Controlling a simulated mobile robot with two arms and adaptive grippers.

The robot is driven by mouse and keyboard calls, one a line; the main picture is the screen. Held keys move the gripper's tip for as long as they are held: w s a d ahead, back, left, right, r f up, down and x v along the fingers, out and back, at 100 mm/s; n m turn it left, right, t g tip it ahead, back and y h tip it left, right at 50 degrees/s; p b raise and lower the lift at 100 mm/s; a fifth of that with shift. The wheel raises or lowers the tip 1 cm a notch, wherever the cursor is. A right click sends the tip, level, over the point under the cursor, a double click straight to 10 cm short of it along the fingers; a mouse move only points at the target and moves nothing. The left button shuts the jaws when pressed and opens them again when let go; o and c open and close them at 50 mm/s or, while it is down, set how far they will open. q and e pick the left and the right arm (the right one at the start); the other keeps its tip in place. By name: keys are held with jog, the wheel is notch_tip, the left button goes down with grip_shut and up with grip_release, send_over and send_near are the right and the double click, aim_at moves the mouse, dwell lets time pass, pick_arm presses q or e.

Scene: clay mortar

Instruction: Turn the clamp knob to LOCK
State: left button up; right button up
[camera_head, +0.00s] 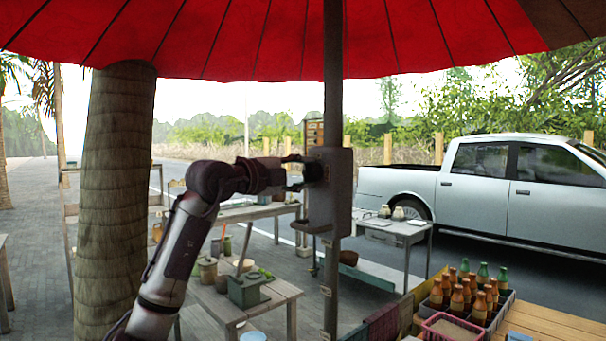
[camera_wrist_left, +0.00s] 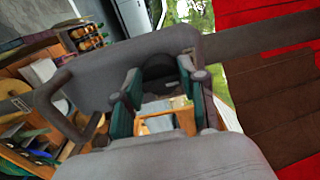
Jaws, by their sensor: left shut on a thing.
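A grey clamp box (camera_head: 330,195) is fixed to the umbrella's dark pole (camera_head: 333,90) in the head view. The dark clamp knob (camera_head: 314,172) is on its left side. My left gripper (camera_head: 299,173) reaches in from the left and is shut on the knob. In the left wrist view, the gripper's teal-padded fingers (camera_wrist_left: 158,103) stand either side of the dark knob (camera_wrist_left: 158,68), in front of the grey box (camera_wrist_left: 100,65). The fingers hide part of the knob. I cannot read any lock marking or the knob's angle. My right gripper is not in view.
The red umbrella canopy (camera_head: 270,38) hangs above, and a thick tree trunk (camera_head: 116,200) stands left of my arm. Below are a low table with pots (camera_head: 225,305) and a crate of bottles (camera_head: 505,300). A white pickup (camera_head: 490,185) is behind.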

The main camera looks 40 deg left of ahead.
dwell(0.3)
pick_arm(q)
jog(key=o, duration=1.1)
jog(key=shift+s, duration=0.1)
jog(key=shift+s+a, duration=0.1)
jog(key=shift+s, duration=0.15)
jog(key=s, duration=0.7)
jog(key=s+a, duration=0.1)
jog(key=s, duration=0.3)
jog(key=shift+s, duration=0.2)
